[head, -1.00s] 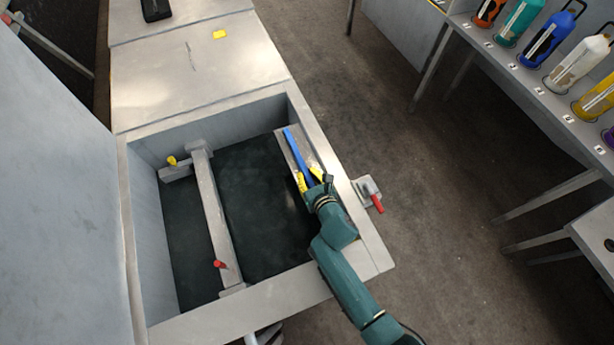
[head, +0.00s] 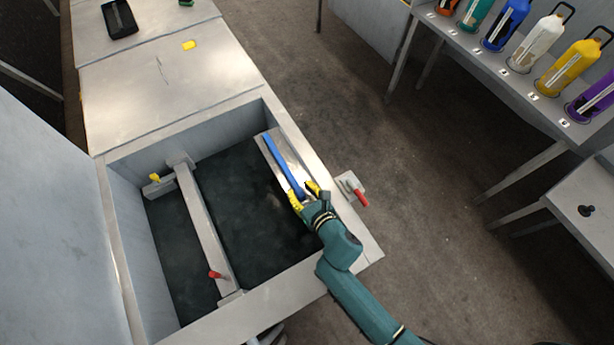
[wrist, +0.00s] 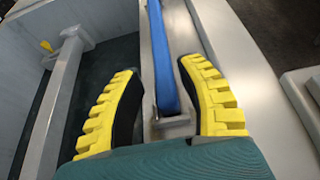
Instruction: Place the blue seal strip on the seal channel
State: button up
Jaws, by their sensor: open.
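The blue seal strip (head: 285,165) lies lengthwise along the metal ledge inside the right wall of the open box. In the wrist view the strip (wrist: 162,60) runs away from me, and its near end sits at a small grey metal bracket (wrist: 170,125). My gripper (head: 306,194) is over the near end of the strip. Its yellow ridged fingers (wrist: 165,105) are apart, one on each side of the strip's near end, with a gap between them and the strip. The seal channel cannot be told for certain; the ledge (head: 268,152) under the strip may be it.
A red-handled clamp (head: 355,190) is on the box's outer right side. Several coloured bottles stand on a shelf (head: 480,70) at right. The dark box floor is clear.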

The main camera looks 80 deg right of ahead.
jog(key=v, duration=0.5)
jog(key=w+a+r+m+t, duration=0.25)
jog(key=w+r+m, duration=0.55)
jog(key=r, duration=0.6)
jog(key=w+a+r+m+t, duration=0.2)
jog(key=w+r+m+t, duration=0.2)
jog(key=w+r+m, duration=0.7)
jog(key=a+r+m+t+y, duration=0.3)
jog(key=a+r, duration=0.6)
jog(key=r, duration=0.4)
jog(key=s+a+r+m+t+y, duration=0.1)
jog(key=a+r+m+t+y, duration=0.2)
jog(key=a+r+y, duration=0.3)
jog(key=a+r+m, duration=0.1)
jog(key=a+r, duration=0.3)
jog(key=r, duration=0.4)
jog(key=shift+s+r+m+y, duration=0.2)
jog(key=shift+s+m+y, duration=0.1)
jog(key=shift+s, duration=0.05)
jog(key=shift+t, duration=0.25)
